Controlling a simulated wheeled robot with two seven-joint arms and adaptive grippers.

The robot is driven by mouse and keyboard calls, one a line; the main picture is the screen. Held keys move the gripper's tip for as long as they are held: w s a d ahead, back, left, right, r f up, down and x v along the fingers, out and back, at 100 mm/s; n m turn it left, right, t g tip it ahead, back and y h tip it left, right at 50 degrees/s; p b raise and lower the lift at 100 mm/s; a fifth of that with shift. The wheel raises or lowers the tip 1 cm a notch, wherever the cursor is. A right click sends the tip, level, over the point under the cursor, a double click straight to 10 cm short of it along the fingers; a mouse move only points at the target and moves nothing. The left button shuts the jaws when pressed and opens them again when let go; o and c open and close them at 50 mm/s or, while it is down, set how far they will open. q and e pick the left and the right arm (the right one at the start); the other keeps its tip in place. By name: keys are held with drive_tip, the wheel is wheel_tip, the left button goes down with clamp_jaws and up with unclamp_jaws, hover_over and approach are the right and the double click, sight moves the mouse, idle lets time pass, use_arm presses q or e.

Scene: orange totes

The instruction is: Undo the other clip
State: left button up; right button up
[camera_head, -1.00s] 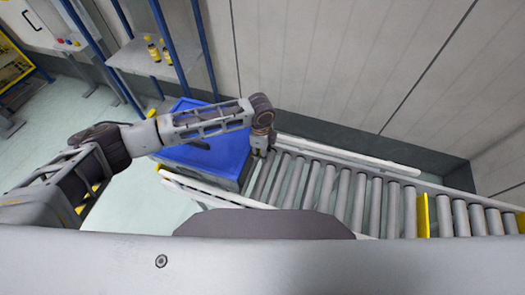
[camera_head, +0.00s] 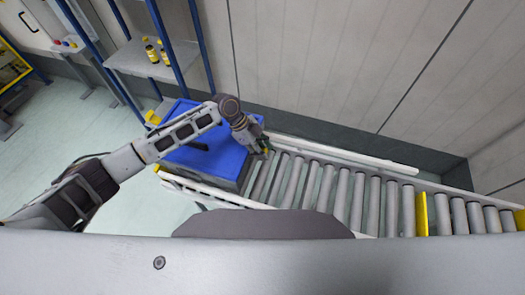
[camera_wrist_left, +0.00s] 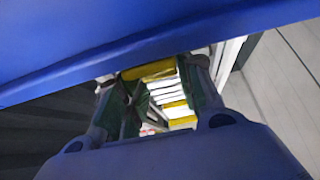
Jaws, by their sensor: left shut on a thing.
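A grey tote (camera_head: 226,184) with a blue lid (camera_head: 205,150) sits at the left end of the roller conveyor. The lid lies flat on it and fills the top of the left wrist view (camera_wrist_left: 130,35). My left gripper (camera_head: 266,150) is at the tote's right end, just below the lid's edge. In the left wrist view its two green-grey fingers (camera_wrist_left: 160,98) stand under the lid edge, shut on the clip there. The far side of the tote is hidden. My right gripper is not in view.
The roller conveyor (camera_head: 345,193) runs right, its rollers bare, with a yellow plate (camera_head: 422,214) across it. A white side rail (camera_head: 340,155) lies along the wall. A blue-posted shelf (camera_head: 150,62) with yellow bottles stands behind the tote.

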use_arm(q)
drive_tip(key=shift+h, duration=0.4)
drive_tip(key=o, duration=1)
drive_tip(key=shift+o, duration=0.2)
drive_tip(key=v, duration=1.2)
